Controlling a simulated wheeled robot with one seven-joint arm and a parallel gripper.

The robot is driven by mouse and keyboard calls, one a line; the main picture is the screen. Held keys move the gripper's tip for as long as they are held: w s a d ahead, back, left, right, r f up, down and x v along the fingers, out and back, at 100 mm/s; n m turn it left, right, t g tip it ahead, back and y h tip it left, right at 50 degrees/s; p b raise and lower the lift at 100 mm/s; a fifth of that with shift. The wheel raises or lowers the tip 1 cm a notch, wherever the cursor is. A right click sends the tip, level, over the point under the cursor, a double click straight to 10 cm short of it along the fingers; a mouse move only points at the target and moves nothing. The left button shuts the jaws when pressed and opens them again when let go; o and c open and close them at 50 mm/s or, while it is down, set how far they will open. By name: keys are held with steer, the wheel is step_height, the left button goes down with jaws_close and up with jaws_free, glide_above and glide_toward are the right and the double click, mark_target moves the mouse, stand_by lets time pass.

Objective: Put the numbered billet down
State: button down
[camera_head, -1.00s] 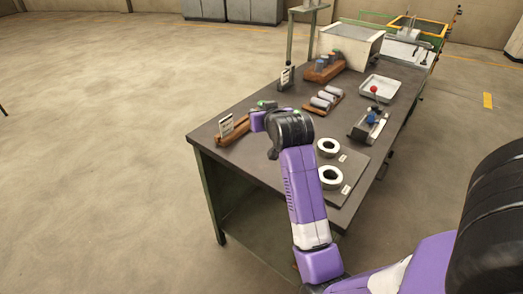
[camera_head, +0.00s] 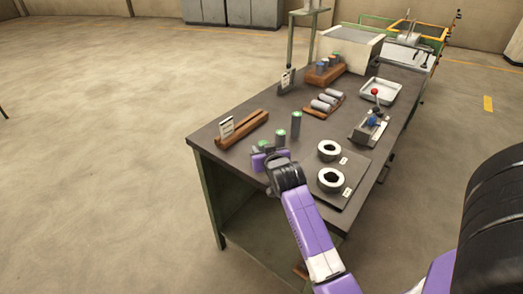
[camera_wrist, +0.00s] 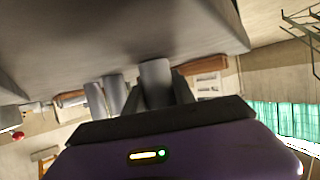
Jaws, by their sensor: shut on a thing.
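My gripper (camera_head: 262,157) is over the near left part of the dark table (camera_head: 215,150). It is shut on a grey billet with a green top (camera_head: 263,146), mostly hidden by the gripper in the head view. In the wrist view, the held billet (camera_wrist: 156,78) sits between the two fingers, close to the tabletop; I cannot tell whether it touches. Any number on it is not readable. Two more green-topped billets stand upright just beyond it, a short one (camera_head: 280,137) and a taller one (camera_head: 296,122).
An empty-looking wooden rack (camera_head: 250,124) with a card (camera_head: 227,127) lies to the left. Two white rings (camera_head: 329,150) sit on a mat to the right. Behind are a rack of lying billets (camera_head: 325,102), a lever box (camera_head: 368,128), a tray (camera_head: 381,91) and a pale box (camera_head: 350,48).

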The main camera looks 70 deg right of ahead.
steer(key=c, duration=1)
jaws_free()
steer(key=shift+f, duration=0.1)
steer(key=shift+c, duration=0.2)
